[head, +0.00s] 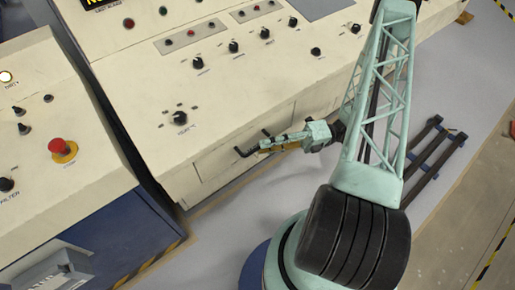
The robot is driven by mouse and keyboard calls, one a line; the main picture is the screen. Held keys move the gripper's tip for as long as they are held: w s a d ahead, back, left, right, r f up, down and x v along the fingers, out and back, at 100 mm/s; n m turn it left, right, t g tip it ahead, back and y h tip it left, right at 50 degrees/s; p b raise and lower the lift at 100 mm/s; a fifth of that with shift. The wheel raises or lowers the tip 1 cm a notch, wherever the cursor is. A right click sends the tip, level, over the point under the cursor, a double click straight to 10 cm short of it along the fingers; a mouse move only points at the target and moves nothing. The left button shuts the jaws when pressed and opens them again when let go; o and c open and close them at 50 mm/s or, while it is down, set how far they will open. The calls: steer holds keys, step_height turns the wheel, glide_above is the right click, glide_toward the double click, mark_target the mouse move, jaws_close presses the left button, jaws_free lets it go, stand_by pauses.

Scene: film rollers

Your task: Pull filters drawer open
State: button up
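A cream drawer front (222,160) sits in the lower front face of the cream control console; I cannot read a label on it. A dark bar handle (245,152) sticks out from it. My gripper (268,146) is at the right part of this handle, its fingers pointing left. The fingers overlap the handle's right end in this view. Whether they touch it, or are open or shut, is too small to tell. The drawer front looks about flush with the console.
The console top (150,80) carries several black knobs. A second cream panel at the left has a red stop button (62,147). A dark rack (432,150) lies on the grey floor at the right. The floor (240,215) before the drawer is clear left of my base.

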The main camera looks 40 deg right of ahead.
mark_target(257, 147)
steer(key=shift+x, duration=1.75)
jaws_close()
